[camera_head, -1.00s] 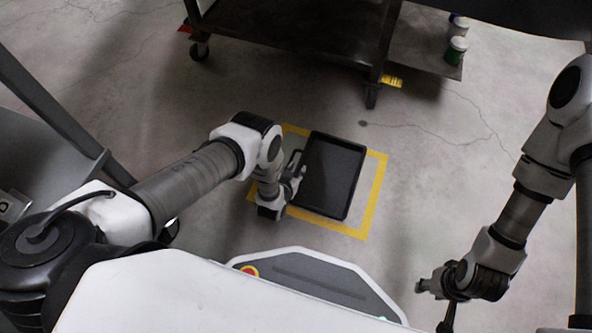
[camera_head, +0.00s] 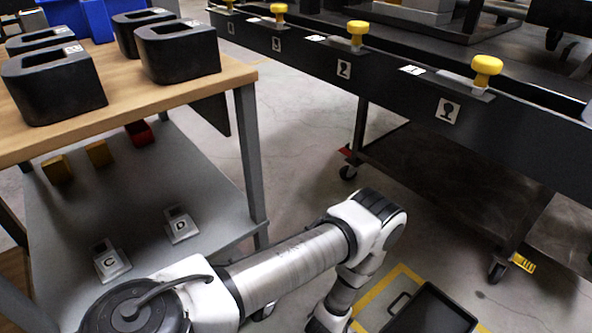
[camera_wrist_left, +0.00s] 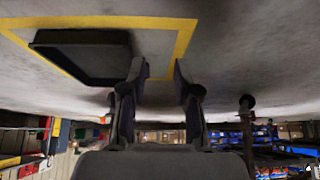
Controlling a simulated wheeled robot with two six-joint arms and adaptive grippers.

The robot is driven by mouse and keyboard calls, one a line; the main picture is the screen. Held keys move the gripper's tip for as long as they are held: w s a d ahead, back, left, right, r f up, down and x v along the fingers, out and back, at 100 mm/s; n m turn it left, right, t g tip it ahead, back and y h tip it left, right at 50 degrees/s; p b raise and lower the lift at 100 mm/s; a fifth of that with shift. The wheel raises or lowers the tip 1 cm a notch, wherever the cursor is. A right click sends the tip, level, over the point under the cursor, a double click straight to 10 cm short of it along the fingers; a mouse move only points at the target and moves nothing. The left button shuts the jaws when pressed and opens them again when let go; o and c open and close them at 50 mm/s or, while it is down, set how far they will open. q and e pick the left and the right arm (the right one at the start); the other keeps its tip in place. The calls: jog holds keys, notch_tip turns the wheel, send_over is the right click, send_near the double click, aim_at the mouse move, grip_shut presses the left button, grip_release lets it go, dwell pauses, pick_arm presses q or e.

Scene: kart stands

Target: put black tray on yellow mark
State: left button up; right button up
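The black tray (camera_head: 432,315) lies on the floor at the bottom edge of the head view, partly cut off, with its handle on the left side showing. The yellow mark (camera_head: 385,287) is a taped outline on the floor around it. In the left wrist view the tray (camera_wrist_left: 85,62) lies flat inside the yellow mark (camera_wrist_left: 130,22). My left gripper (camera_wrist_left: 160,75) is open and empty, its fingers apart from the tray. In the head view its end is low and mostly cut off, left of the tray. My right gripper is not in view.
A wooden-topped table (camera_head: 150,85) with black bins (camera_head: 178,52) stands at left; its grey lower shelf (camera_head: 160,185) holds labelled blocks. A dark wheeled cart (camera_head: 420,160) with yellow knobs stands at right. Bare floor (camera_head: 290,180) lies between them.

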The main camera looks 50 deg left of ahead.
pick_arm(q)
jog(key=s+a+r+g, duration=0.1)
jog(key=s+r+g, duration=0.2)
jog(key=s+r, duration=0.3)
jog(key=s+a+r+g, duration=0.1)
jog(key=s+r+g, duration=0.2)
jog(key=s, duration=0.9)
notch_tip(320, 180, up, 4)
jog(key=shift+s+f+n, duration=0.1)
jog(key=shift+s+n, duration=0.3)
